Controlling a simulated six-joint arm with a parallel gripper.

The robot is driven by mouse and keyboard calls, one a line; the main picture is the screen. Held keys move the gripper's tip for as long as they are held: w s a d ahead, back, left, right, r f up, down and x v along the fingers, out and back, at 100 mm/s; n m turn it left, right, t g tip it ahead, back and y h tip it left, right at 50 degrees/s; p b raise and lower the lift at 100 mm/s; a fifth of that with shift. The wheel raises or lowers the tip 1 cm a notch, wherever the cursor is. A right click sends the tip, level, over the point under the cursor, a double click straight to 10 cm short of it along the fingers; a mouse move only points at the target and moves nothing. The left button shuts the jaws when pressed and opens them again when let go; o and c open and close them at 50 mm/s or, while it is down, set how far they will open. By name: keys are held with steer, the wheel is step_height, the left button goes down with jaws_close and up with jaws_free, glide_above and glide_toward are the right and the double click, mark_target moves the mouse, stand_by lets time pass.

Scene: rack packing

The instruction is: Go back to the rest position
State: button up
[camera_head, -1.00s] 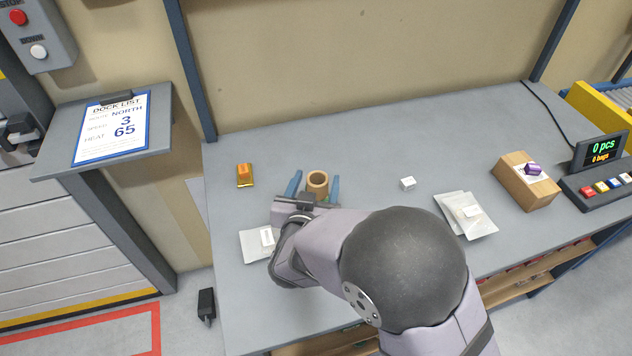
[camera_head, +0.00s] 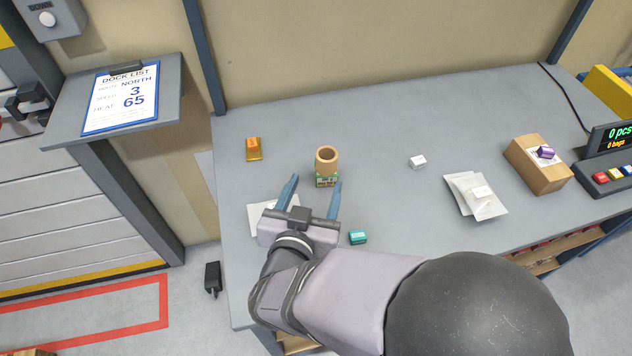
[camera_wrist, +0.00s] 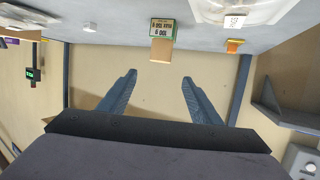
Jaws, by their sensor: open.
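My gripper (camera_head: 311,190) is open and empty, with its two blue fingers spread apart. It is over the left part of the grey table (camera_head: 392,131), above a white packet (camera_head: 259,216) that it partly hides. A tan tube-like roll (camera_head: 326,158) with a green labelled part (camera_head: 326,181) below it stands just beyond the fingertips, apart from them. In the wrist view, the fingers (camera_wrist: 158,95) point toward the back wall, with the green label (camera_wrist: 162,29) above them.
An orange item (camera_head: 253,148) is at the back left. A teal box (camera_head: 358,237) sits right of my gripper. Farther right are a small white box (camera_head: 418,162), white packets (camera_head: 462,190) and a cardboard box (camera_head: 528,167). A clipboard (camera_head: 121,97) rests on the left stand.

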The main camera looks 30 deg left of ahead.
stand_by(0.4)
steer(key=w+d+g+p, duration=0.65)
steer(key=w+d, duration=0.25)
steer(key=d, duration=0.2)
steer(key=s+d+m+g+h+p, duration=0.1)
steer(key=s+d, duration=0.5)
steer(key=d, duration=0.7)
steer(key=s+d+m+g+h+p, duration=0.2)
steer(key=s+d+g, duration=0.4)
steer(key=d, duration=0.7)
steer(key=shift+r+m+h, duration=0.15)
steer(key=shift+m+h, duration=0.15)
steer(key=shift+h, duration=0.5)
steer(key=shift+s, duration=0.1)
